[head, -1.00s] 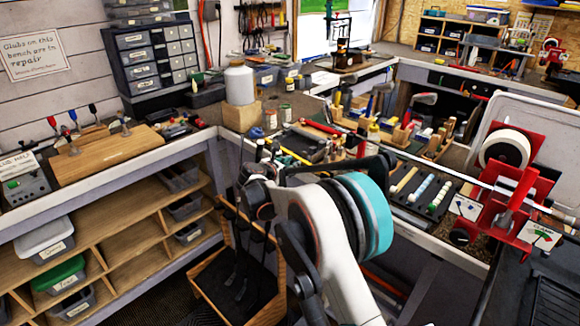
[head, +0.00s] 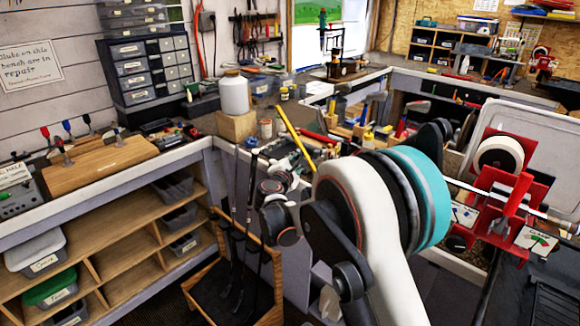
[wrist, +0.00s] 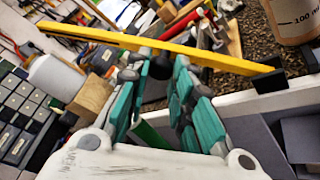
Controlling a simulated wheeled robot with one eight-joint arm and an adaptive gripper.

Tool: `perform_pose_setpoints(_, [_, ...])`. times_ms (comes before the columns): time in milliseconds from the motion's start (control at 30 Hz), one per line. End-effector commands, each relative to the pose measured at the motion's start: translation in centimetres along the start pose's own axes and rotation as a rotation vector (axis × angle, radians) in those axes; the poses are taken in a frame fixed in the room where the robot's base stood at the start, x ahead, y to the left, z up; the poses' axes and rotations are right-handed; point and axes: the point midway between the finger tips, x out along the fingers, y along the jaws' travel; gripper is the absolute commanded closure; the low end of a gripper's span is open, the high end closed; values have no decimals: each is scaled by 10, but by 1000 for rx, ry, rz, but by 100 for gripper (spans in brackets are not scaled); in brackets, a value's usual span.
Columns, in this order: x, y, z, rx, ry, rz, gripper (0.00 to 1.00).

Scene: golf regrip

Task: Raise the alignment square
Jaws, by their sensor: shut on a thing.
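The alignment square is a long yellow bar (wrist: 210,55) with a dark end piece, crossing the wrist view just past my fingertips. In the head view the yellow bar (head: 291,127) stands tilted above the bench, its upper end to the left. My gripper (wrist: 160,66) has its green-padded fingers shut on the bar. In the head view my own arm hides much of the gripper and the lower part of the bar.
A white jar (head: 234,94) on a wooden block (head: 237,124) stands left of the bar. A rack of club shafts (head: 229,290) stands below. Tools crowd the bench behind.

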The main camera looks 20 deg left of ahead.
Motion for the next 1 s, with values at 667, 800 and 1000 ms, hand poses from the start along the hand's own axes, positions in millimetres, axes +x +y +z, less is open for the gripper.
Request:
perform_pose_setpoints(667, [-31,-17,62,527,-89,241,100])
perform_pose_setpoints(800, [-35,-21,69,597,-99,271,100])
perform_pose_setpoints(1000, [-38,-26,75,658,-110,299,100])
